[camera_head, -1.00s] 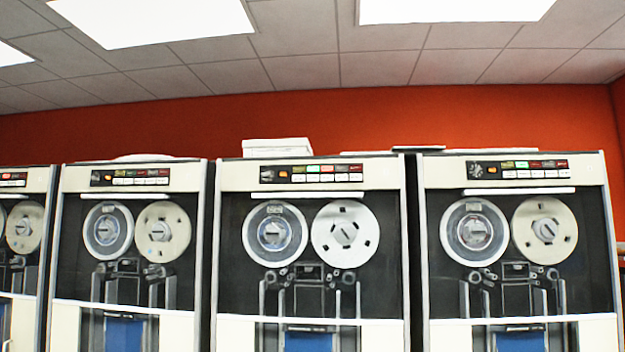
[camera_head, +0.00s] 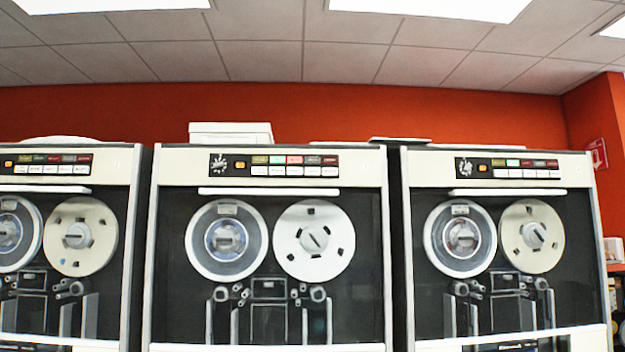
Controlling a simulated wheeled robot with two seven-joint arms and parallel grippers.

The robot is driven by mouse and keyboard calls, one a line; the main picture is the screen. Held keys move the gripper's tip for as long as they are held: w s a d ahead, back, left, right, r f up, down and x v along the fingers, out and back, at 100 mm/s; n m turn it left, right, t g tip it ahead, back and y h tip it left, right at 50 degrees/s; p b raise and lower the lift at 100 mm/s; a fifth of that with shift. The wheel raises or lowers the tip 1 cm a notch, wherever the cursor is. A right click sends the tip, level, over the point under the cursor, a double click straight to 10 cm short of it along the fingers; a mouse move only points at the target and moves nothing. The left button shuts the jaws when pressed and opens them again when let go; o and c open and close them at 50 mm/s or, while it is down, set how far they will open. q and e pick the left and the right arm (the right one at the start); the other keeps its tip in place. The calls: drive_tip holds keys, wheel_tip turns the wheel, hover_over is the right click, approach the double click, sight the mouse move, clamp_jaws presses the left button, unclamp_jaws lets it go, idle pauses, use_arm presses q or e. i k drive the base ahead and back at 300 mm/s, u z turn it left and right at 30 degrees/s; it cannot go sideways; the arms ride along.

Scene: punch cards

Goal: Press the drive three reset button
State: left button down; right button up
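Tape drive cabinets stand in a row. The middle drive (camera_head: 171,250) shows whole across its top, with two tape reels and a control panel (camera_head: 274,165) of coloured lights over white buttons. The right drive (camera_head: 398,220) has a like panel (camera_head: 508,168). The left drive (camera_head: 135,220) is cut by the left edge, and part of its panel (camera_head: 48,164) shows. The panel lettering is too small to read, so I cannot tell which drive is number three or which button is reset. Neither of my grippers is in view.
A white box (camera_head: 230,133) lies on the middle drive, and a flat dark item (camera_head: 400,140) lies near the right drive's top. Shelves with items (camera_head: 613,265) stand at the right edge. An orange wall (camera_head: 350,110) is behind. The floor is out of view.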

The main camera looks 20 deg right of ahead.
sight(326, 171)
drive_tip(key=i, duration=1.25)
drive_tip(key=z, duration=2.3)
